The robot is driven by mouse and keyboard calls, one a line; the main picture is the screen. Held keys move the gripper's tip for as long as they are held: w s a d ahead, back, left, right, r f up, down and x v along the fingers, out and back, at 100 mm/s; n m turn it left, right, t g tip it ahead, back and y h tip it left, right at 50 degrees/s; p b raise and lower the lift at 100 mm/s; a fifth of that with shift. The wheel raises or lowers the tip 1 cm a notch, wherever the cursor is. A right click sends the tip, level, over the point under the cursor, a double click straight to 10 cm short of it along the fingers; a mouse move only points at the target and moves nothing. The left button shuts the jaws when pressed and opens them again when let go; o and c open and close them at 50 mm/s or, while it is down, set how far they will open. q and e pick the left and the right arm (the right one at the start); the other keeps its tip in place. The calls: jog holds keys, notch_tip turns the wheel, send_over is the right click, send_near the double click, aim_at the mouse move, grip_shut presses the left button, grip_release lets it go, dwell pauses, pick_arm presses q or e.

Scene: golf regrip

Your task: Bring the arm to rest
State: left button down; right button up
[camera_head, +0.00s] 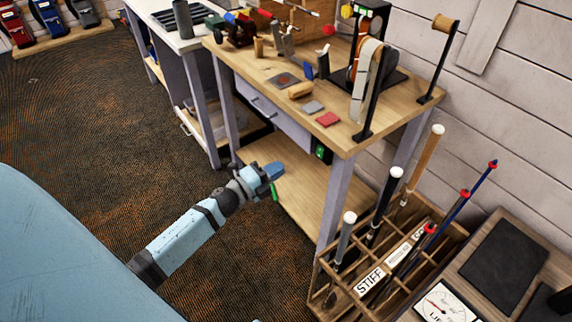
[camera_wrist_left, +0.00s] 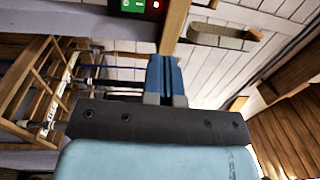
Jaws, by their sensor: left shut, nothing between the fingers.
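My left arm comes in from the lower left in the head view. Its gripper (camera_head: 275,172) is shut and empty, in front of the wooden workbench (camera_head: 340,142) and below the level of its top. In the left wrist view the blue fingers (camera_wrist_left: 164,78) are together with nothing between them. My right gripper is not in view.
A wooden club rack (camera_head: 325,285) with several upright clubs stands right of the arm. The bench holds tools, blocks and a tape stand (camera_head: 366,90). A green and red switch (camera_head: 321,152) sits on the bench's front. Carpet (camera_head: 110,130) at left is clear.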

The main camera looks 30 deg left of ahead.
pick_arm(q)
jog(key=shift+s, duration=0.1)
dwell(0.5)
jog(key=s+d+f+n+g+y, duration=0.1)
jog(key=s+d+f+n+g, duration=0.35)
jog(key=s+d+n, duration=0.45)
jog(key=s+d+f+n+g+y, duration=0.25)
jog(key=s+d+f+n, duration=0.25)
jog(key=s+d+n, duration=0.45)
jog(key=s+a+r+p, duration=0.1)
jog(key=r+p, duration=0.6)
jog(key=p, duration=0.1)
jog(key=s+a+r+p, duration=0.1)
jog(key=a+r+p, duration=0.1)
jog(key=r+p, duration=0.5)
jog(key=shift+a+p, duration=0.25)
jog(key=shift+p, duration=0.75)
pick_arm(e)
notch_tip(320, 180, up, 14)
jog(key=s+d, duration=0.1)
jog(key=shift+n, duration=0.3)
pick_arm(q)
jog(key=shift+n, duration=0.25)
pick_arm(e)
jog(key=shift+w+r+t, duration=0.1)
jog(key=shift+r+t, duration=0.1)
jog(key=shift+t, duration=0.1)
